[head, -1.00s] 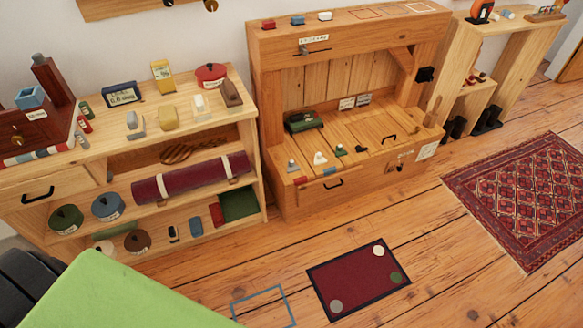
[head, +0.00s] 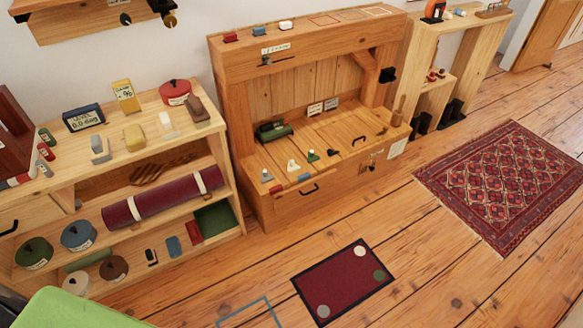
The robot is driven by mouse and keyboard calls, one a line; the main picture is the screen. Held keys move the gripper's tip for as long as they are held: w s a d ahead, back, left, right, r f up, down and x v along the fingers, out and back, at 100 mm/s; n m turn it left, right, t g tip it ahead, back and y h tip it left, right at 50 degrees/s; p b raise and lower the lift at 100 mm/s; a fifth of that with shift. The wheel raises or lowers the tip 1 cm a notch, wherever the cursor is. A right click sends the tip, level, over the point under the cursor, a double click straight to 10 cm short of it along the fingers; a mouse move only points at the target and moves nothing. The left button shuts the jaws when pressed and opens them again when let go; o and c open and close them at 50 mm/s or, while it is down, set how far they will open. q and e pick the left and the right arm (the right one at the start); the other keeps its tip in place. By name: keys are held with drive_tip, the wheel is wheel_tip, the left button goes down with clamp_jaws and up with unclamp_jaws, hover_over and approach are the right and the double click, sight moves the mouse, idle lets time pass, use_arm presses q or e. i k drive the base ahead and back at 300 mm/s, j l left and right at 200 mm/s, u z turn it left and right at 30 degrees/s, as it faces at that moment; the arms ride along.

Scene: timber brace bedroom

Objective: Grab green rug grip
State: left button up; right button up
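A small dark red mat (head: 340,284) with a black border lies on the floor. On it are a green disc (head: 379,275) at the right corner, a white disc (head: 360,252) above it and a grey disc (head: 323,311) at the lower left. Other green things are a dark green round tin (head: 34,253) on the left shelf, a green roll (head: 88,259) low on that shelf and a green item (head: 273,131) on the wooden bench. No label reads clearly enough to tell which is the rug grip. Neither of my grippers is in view.
The shelf unit (head: 150,115) and wooden bench (head: 310,209) stand along the wall. A patterned red rug (head: 503,185) lies at right. A bright green surface (head: 75,310) fills the lower left corner. Bare floor surrounds the small mat, with a blue outline (head: 251,311) beside it.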

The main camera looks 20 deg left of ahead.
sight(312, 157)
drive_tip(key=i+l+z, duration=0.4)
drive_tip(key=i, duration=0.55)
drive_tip(key=i+l+z, duration=0.1)
drive_tip(key=i+z, duration=0.3)
drive_tip(key=i, duration=0.6)
drive_tip(key=i+u, duration=0.35)
drive_tip(key=i+l+u, duration=0.2)
drive_tip(key=i+u, duration=0.15)
drive_tip(key=i+l+u, duration=0.35)
drive_tip(key=j, duration=0.1)
